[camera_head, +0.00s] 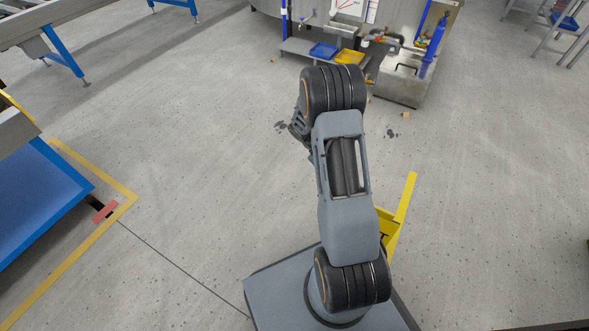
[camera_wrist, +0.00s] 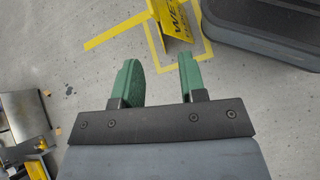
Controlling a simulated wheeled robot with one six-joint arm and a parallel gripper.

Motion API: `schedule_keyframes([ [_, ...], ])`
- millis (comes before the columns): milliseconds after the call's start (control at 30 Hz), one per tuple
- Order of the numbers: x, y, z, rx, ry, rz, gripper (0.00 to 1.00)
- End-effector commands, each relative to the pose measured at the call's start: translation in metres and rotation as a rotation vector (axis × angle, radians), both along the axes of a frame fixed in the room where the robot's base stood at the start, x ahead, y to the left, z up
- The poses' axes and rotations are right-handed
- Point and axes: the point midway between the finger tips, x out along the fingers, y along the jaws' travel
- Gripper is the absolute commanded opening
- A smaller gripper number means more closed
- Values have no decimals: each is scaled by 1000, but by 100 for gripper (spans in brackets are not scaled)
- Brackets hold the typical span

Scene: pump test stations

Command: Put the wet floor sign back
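The yellow wet floor sign (camera_wrist: 177,16) is at the top of the wrist view, cut off by the frame edge, with black lettering beginning "WE". It stands at a yellow outlined rectangle on the floor (camera_wrist: 187,62); I cannot tell whether it is fully inside. In the head view, the sign (camera_head: 386,226) is partly hidden behind my arm, close to my base. My gripper (camera_wrist: 160,76) has two green fingers, spread apart with nothing between them. The sign lies beyond the fingertips, apart from them. In the head view my gripper (camera_head: 300,128) is mostly hidden by my wrist.
A yellow strip (camera_wrist: 114,31) lies left of the sign in the wrist view. A pump station with a blue bin (camera_head: 323,50) and a yellow bin (camera_head: 348,57) stands at the back. A blue-sided table (camera_head: 40,200) is at left. Open floor lies at right.

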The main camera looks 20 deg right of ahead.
Motion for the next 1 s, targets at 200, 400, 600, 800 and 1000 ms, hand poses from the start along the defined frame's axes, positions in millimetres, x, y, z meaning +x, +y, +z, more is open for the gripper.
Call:
schedule_keyframes([
  [200,-3,65,84,70,-331,-93,38],
  [400,-26,123,137,174,-611,-178,38],
  [600,-51,165,169,287,-824,-251,38],
  [800,-69,188,182,367,-944,-299,38],
  [1000,-75,194,186,398,-986,-318,38],
])
